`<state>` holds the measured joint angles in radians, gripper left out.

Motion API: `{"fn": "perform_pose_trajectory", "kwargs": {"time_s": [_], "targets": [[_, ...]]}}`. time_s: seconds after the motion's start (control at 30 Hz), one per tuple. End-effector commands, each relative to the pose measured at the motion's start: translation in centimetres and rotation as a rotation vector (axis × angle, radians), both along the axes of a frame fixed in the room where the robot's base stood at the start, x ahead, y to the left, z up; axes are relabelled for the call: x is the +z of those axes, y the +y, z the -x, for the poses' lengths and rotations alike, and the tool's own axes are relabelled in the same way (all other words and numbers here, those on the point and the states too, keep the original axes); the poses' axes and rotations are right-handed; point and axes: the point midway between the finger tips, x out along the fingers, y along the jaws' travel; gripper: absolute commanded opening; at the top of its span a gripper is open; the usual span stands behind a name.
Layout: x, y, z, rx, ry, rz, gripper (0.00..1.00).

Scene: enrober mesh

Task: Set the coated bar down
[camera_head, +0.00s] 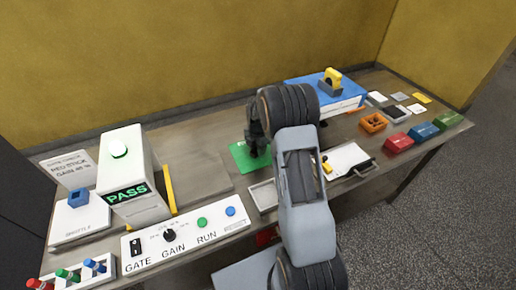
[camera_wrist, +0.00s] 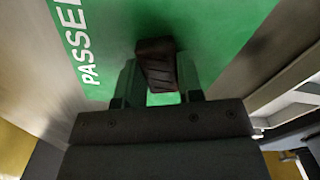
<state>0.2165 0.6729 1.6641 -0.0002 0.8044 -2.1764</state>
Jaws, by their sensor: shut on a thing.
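The coated bar (camera_wrist: 156,62) is a dark brown ridged block in the wrist view. My gripper (camera_wrist: 158,75) is shut on it, with one finger on each side. The bar is over a green mat (camera_wrist: 215,30) marked with white letters that read "PASSE", cut off by the frame edge. I cannot tell whether the bar touches the mat. In the head view my gripper (camera_head: 257,142) is over the green mat (camera_head: 240,155), and the bar is hidden there.
A white machine (camera_head: 140,195) showing PASS and a control panel (camera_head: 190,235) stand left of the mat. A grey tray (camera_head: 262,196) lies just in front of it. A blue-topped box (camera_head: 310,90) stands right, with several coloured blocks beyond. Bare table lies left of the mat.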

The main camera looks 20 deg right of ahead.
Motion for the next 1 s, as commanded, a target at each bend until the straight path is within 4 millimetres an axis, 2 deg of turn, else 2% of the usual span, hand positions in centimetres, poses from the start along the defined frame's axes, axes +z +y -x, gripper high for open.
{"fn": "perform_pose_trajectory", "kwargs": {"time_s": [0.13, 0.17, 0.43, 0.77, 0.87, 1.0], "targets": [[-0.4, 0.0, 0.0, 0.000, 0.000, 0.000, 0.21], [-0.4, 0.0, 0.0, 0.000, 0.000, 0.000, 0.35], [-0.3, 0.0, 0.0, 0.000, 0.000, 0.000, 0.60], [0.4, 0.0, 0.0, 0.000, -0.001, 0.001, 0.60], [1.6, 0.0, -0.1, 0.000, -0.004, 0.001, 0.60], [4.3, 0.0, -0.1, 0.000, -0.005, 0.001, 0.60]]}}
